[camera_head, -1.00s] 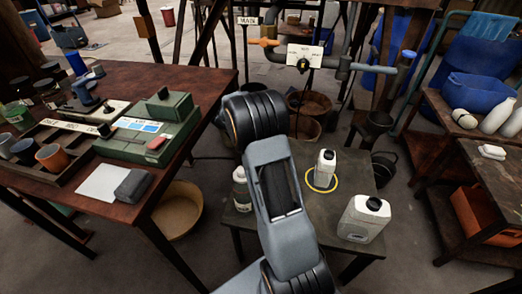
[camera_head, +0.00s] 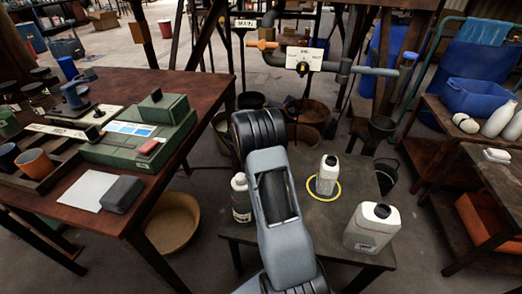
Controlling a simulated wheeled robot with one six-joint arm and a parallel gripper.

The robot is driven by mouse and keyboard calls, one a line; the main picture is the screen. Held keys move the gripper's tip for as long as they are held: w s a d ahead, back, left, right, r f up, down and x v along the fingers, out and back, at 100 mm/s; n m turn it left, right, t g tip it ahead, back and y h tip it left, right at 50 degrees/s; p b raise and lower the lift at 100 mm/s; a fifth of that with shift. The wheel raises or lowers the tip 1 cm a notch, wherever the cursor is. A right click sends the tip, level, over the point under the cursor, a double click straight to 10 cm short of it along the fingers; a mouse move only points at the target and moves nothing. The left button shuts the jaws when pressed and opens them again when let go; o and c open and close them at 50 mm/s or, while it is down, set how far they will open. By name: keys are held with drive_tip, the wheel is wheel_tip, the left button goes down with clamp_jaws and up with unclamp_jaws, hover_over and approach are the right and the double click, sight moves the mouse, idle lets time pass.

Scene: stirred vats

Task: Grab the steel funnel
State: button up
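I cannot make out a clear steel funnel. A dark, funnel-shaped vessel (camera_head: 381,127) is below the right end of the pipe, behind the small table; its material cannot be told. My arm rises through the middle of the head view and hides part of the small table. My gripper is not in view.
The small dark table (camera_head: 325,215) holds a small white bottle (camera_head: 328,174) within a yellow ring, a larger white jug (camera_head: 371,229) and a bottle (camera_head: 241,198) beside my arm. A wooden bench (camera_head: 190,88) with a green case (camera_head: 140,140) stands left. A shelf with a blue bin (camera_head: 482,97) stands right.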

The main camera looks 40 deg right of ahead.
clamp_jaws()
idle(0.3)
